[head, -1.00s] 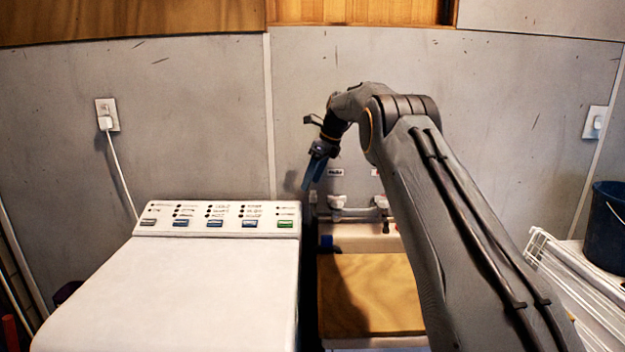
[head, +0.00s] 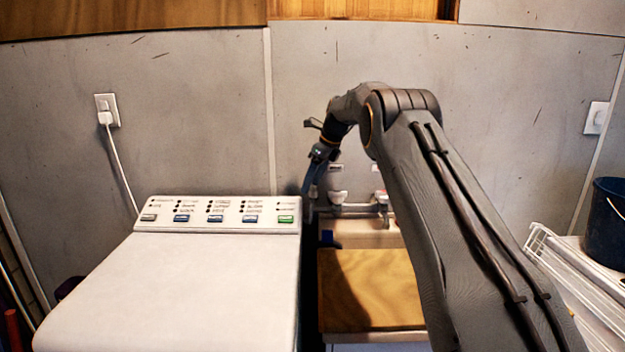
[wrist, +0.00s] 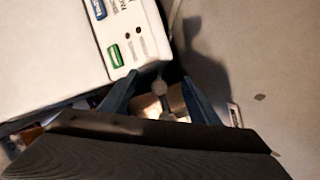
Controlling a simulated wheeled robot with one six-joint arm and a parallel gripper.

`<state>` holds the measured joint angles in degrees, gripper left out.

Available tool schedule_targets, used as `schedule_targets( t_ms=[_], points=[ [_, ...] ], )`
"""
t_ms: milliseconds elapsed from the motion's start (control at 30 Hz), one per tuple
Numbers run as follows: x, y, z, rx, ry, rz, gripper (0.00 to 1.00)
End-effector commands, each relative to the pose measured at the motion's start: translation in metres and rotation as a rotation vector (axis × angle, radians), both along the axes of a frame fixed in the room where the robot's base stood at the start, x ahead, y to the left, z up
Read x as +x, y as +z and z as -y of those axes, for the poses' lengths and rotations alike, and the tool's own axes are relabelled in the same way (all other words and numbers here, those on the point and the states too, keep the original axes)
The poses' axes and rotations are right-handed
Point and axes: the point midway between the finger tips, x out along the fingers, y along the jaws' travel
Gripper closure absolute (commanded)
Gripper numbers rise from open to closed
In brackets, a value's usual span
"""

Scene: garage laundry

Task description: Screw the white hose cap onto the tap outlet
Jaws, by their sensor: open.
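My gripper (head: 310,188) points down between the washer's control panel and the taps, its blue fingers apart. In the wrist view the open fingers (wrist: 159,80) have a small pale round piece (wrist: 160,88) showing between them, below the tips. I cannot tell whether this is the white hose cap or part of the tap. No finger visibly touches it. The tap fitting (head: 352,210), a horizontal pipe with a pale knob (head: 338,197), is on the wall just right of my gripper. The tap outlet is not clear, and I cannot pick out the cap in the head view.
The white washing machine (head: 170,285) stands close on the left, its panel (head: 217,213) beside my fingers. A white wire rack (head: 560,270) and dark bucket (head: 608,225) stand right.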

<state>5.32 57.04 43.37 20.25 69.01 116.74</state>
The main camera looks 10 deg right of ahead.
Motion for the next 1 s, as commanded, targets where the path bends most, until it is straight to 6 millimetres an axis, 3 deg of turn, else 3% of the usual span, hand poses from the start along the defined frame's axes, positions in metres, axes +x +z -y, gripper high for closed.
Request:
schedule_targets(
  t_ms=[733, 767, 1000],
  points=[
    [0.000, -0.019, 0.000, 0.000, -0.001, 0.000, 0.44],
    [0.000, -0.019, 0.000, 0.000, -0.001, 0.000, 0.46],
    [0.000, -0.019, 0.000, 0.000, -0.001, 0.000, 0.86]
  ],
)
